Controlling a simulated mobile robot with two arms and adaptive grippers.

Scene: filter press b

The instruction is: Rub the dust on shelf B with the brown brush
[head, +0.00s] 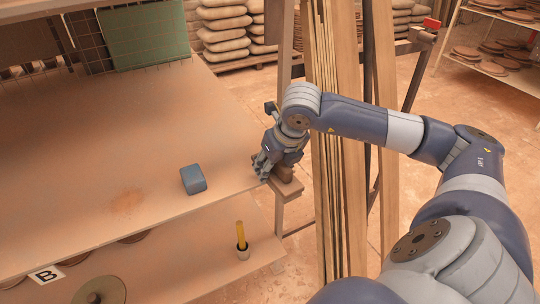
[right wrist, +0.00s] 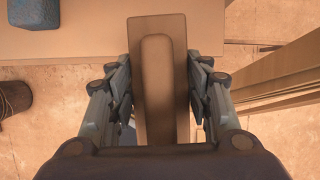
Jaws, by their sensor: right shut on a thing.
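My right gripper (head: 273,163) is just off the right front corner of the dusty board (head: 80,120). It is shut on the brown brush (right wrist: 157,85), whose rounded brown top shows between the fingers in the right wrist view. A faint reddish dust patch (head: 125,200) lies on the board, left of the gripper. A white label marked B (head: 45,274) is near the board's front edge at lower left. My left gripper is out of view.
A blue block (head: 193,180) sits on the board between dust and gripper. A lower board holds a cup with a yellow stick (head: 242,242) and a round disc (head: 98,291). Tall wooden planks (head: 325,120) stand right of the gripper. A green panel (head: 145,36) is at the back.

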